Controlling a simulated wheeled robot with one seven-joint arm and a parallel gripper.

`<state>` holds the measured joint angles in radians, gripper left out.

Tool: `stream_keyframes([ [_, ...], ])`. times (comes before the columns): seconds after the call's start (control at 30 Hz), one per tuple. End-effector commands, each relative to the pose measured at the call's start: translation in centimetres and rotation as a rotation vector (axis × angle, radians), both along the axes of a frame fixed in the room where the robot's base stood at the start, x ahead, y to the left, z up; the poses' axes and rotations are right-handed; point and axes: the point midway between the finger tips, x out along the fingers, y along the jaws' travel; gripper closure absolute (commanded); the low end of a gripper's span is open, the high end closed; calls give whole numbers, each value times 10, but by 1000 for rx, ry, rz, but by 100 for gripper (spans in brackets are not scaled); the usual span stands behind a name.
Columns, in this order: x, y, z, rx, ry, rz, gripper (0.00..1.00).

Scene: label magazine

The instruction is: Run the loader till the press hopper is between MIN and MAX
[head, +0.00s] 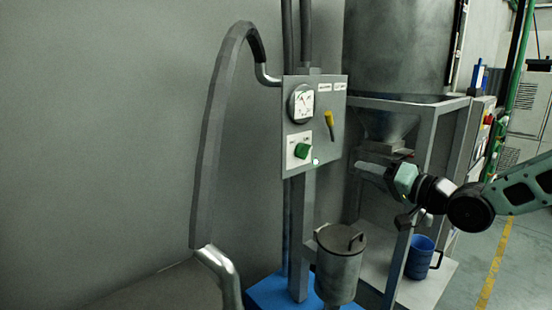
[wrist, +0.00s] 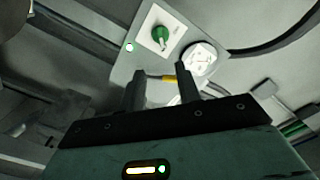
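The grey control panel (head: 320,95) carries a round white gauge (head: 301,103), a green knob (head: 302,151), a yellow-handled lever (head: 329,125) and a small pale lamp (head: 316,162). The gauge needle and any MIN or MAX marks are too small to read. A large grey hopper-like vessel (head: 400,45) with a funnel stands right of the panel; its contents are hidden. My gripper (head: 368,168) is right of the panel, apart from it. In the wrist view my gripper (wrist: 160,76) is open and empty, with the yellow lever (wrist: 169,79) showing beyond its fingers.
A grey hose (head: 208,140) arches left from the panel. A lidded grey canister (head: 338,275) stands below the panel, near the post. A blue mug-like container (head: 420,262) sits under the vessel's frame (head: 440,125). Floor is open at the right.

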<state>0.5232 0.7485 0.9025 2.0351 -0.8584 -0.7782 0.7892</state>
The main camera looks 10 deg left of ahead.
Motion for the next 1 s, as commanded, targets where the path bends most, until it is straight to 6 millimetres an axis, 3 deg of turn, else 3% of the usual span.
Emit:
stream_keyframes([
  [0.17,10,14,2,9,-5,3,66],
  [0.8,88,114,2,5,-2,1,66],
  [1.0,102,131,1,4,-2,0,66],
])
